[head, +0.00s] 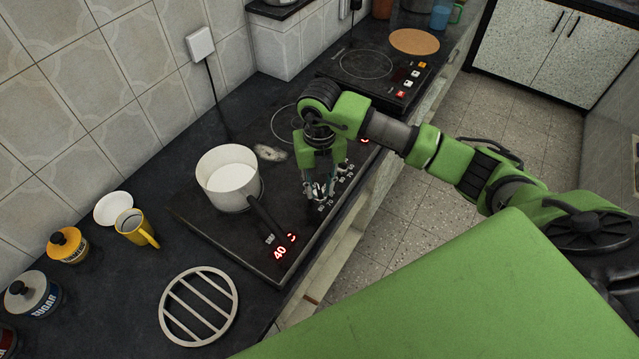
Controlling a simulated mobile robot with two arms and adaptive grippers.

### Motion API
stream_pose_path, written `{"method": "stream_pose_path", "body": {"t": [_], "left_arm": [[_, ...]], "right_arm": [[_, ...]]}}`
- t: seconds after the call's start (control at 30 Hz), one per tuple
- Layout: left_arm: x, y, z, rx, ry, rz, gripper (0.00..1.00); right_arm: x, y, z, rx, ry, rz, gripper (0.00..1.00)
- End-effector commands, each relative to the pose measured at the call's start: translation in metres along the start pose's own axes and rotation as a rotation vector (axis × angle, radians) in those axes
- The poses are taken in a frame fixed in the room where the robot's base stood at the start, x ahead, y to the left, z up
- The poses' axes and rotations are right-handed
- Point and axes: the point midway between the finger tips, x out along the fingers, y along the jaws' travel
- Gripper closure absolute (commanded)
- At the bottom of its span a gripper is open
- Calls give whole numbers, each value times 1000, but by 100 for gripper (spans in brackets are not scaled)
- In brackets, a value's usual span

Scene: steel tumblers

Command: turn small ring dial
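A black cooktop (215,222) lies in the counter, with a row of small markings and controls along its front right edge. Red digits, one reading 40, glow near its front corner. My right gripper (319,198) points down over these controls, and its fingers and wrist hide what lies beneath them. I cannot make out the small ring dial itself, nor whether the fingers touch it or are closed. My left gripper is not in view.
A white saucepan (226,170) stands on the cooktop, its black handle (268,222) reaching toward the controls. A round trivet (198,306), a yellow mug (135,229), a white bowl (113,207) and jars stand left. A second hob (365,65) lies beyond.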

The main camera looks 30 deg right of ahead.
Motion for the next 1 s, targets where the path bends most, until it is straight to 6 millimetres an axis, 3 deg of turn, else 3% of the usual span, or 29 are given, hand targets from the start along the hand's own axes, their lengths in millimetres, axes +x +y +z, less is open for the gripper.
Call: {"method": "stream_pose_path", "body": {"t": [0.1, 0.2, 0.23, 0.67, 1.0], "left_arm": [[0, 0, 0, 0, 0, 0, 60], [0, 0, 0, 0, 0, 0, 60], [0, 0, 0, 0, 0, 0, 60], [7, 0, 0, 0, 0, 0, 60], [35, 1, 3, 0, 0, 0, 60]], "right_arm": [[0, 0, 0, 0, 0, 0, 75], [0, 0, 0, 0, 0, 0, 98], [0, 0, 0, 0, 0, 0, 100], [1, 0, 1, -45, -2, 0, 100], [3, 0, 2, -274, -4, 0, 100]]}}
